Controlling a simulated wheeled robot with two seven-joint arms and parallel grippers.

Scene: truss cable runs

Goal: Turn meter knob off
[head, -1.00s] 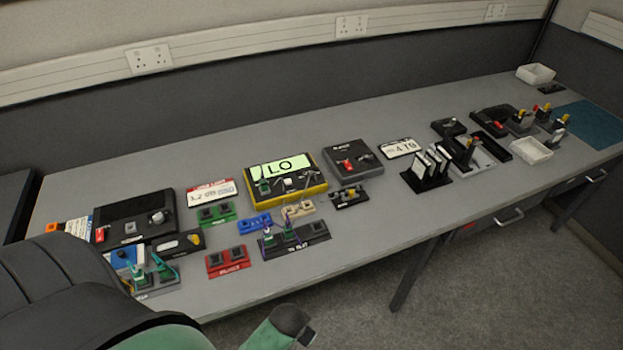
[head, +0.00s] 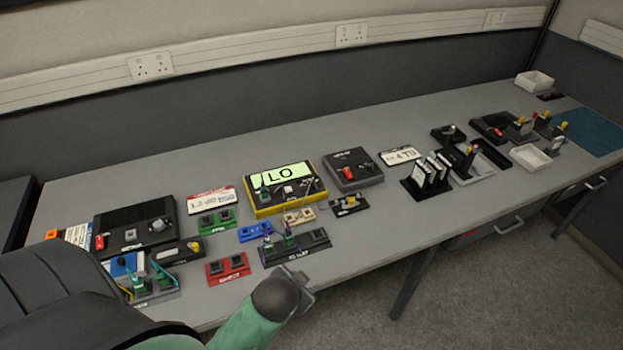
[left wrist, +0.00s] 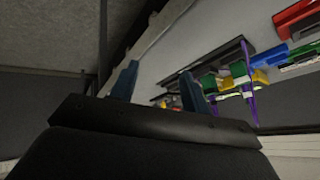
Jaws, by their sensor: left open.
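The yellow-framed meter (head: 251,205) sits mid-bench, with a pale green display (head: 285,172) reading "LO". A small light knob (head: 289,190) is on its dark front panel, too small to read its pointer. A green plug (head: 265,191) stands at the panel's left. My left gripper (head: 305,293) is off the bench's front edge, below and apart from the meter. In the left wrist view its two fingers (left wrist: 159,88) are spread with nothing between them; the meter is not clearly seen there. My right gripper is not in view.
A dark block with green plugs and purple leads (head: 297,248) lies between my gripper and the meter. Red (head: 228,268), blue (head: 255,232) and green (head: 216,222) socket blocks are nearby. A black box with a red switch (head: 353,169) stands right of the meter. The bench's back strip is clear.

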